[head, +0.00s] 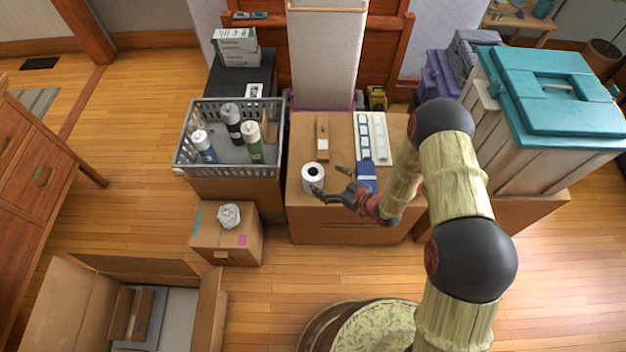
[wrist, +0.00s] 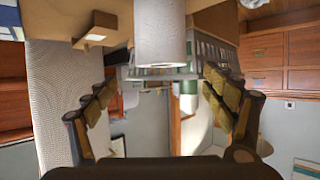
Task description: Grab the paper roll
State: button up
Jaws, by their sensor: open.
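The white paper roll (head: 312,177) stands upright near the front left of a cardboard box top, its dark core hole facing up. My gripper (head: 328,181) is open just to the right of the roll, its fingers pointing left toward it. One finger overlaps the roll's near lower edge in the head view; I cannot tell whether they touch. In the wrist view the roll (wrist: 161,38) is at top centre, lined up with the gap between my open, empty fingers (wrist: 160,82).
A grey crate (head: 228,160) with several spray cans is left. A tall pale padded panel (head: 326,60) stands behind. A teal-lidded container (head: 550,100) is right.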

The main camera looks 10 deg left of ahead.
aim_at(309, 169)
jog(key=b+x, duration=0.3)
jog(key=x, duration=0.4)
jog(key=shift+a+f, duration=0.3)
jog(key=shift+f, duration=0.05)
jog(key=shift+r, duration=0.1)
jog(key=c, duration=0.3)
jog(key=c, duration=1.4)
jog(key=shift+c, duration=0.4)
jog(key=shift+r, duration=0.1)
